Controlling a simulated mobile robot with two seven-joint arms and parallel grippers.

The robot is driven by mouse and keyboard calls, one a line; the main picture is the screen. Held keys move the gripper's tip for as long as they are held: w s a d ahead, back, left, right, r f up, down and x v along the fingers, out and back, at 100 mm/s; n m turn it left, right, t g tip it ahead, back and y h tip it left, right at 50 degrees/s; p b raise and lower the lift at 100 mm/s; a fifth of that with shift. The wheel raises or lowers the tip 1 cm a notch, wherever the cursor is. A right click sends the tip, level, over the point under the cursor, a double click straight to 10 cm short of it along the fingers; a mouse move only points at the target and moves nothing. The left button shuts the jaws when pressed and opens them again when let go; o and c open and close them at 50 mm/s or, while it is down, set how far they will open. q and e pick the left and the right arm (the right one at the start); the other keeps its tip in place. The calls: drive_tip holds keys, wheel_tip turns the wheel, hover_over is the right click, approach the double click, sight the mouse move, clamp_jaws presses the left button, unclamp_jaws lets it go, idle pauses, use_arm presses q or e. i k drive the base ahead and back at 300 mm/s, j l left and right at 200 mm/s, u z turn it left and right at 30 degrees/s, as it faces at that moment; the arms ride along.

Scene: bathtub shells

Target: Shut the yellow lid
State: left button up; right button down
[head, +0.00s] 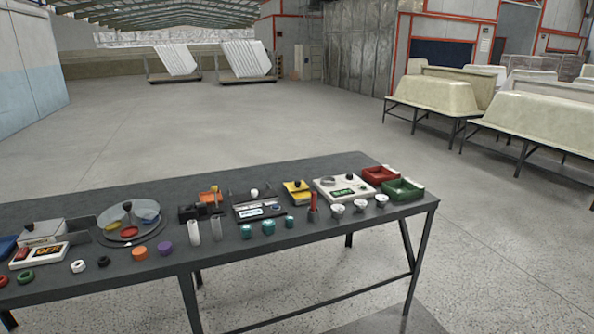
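A small yellow lid (292,187) with a dark knob sits right of the middle of the dark table (330,230). It is too small in the head view to tell whether it is open or shut. Neither of my grippers is in view.
A white panel (330,194) and red (369,178) and green (392,193) trays stand right of the yellow lid. A red upright piece (313,201) and white cups (338,209) are in front. Left are teal pieces (268,228) and a round tray (104,237).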

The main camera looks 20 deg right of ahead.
sight(298, 184)
drive_tip(key=i+l, duration=0.85)
drive_tip(key=i, duration=0.3)
